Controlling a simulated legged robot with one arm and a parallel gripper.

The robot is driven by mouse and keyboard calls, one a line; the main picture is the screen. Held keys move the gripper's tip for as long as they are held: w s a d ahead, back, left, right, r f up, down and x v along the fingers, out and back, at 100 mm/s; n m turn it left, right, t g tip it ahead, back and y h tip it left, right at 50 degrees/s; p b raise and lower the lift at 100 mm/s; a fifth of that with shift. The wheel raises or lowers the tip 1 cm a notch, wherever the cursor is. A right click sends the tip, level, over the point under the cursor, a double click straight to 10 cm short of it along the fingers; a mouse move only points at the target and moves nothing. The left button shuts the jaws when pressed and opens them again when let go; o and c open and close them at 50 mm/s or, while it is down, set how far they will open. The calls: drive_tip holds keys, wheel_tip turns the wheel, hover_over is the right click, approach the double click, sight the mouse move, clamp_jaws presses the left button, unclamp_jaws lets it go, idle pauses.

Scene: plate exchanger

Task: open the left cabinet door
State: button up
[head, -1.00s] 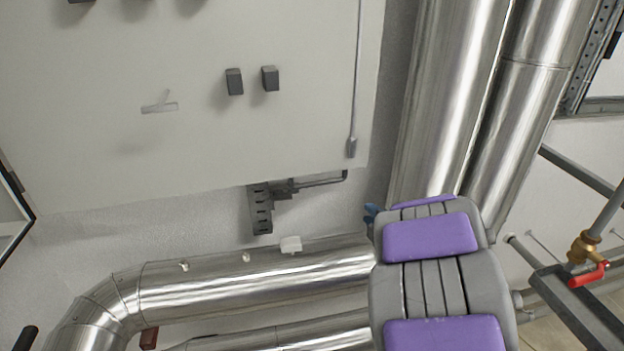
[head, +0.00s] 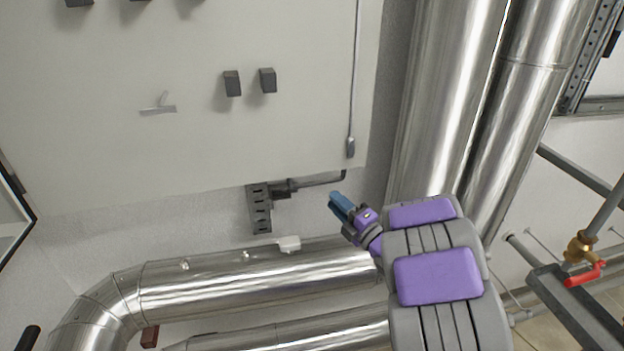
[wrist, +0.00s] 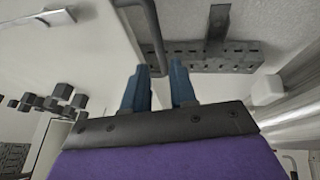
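A large pale grey cabinet front (head: 180,150) fills the upper left of the head view. It bears a small silver latch (head: 158,109) and dark knobs (head: 232,84); no seam between doors is clear. A thin grey rod (head: 353,90) runs down near its right edge. My gripper (head: 340,204) has blue fingertips, below and right of the cabinet's lower edge, apart from the latch. In the wrist view the two blue fingers (wrist: 160,88) stand apart with nothing between them; the pale cabinet (wrist: 70,55) is up and left of them.
A perforated dark bracket (head: 260,208) and a thin bent pipe (head: 320,182) sit under the cabinet, close to my fingers. Shiny pipes run below (head: 240,275) and upright at right (head: 445,100). A red-handled valve (head: 585,272) is at far right.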

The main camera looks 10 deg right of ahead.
drive_tip(key=x, duration=1)
drive_tip(key=shift+w, duration=0.4)
clamp_jaws()
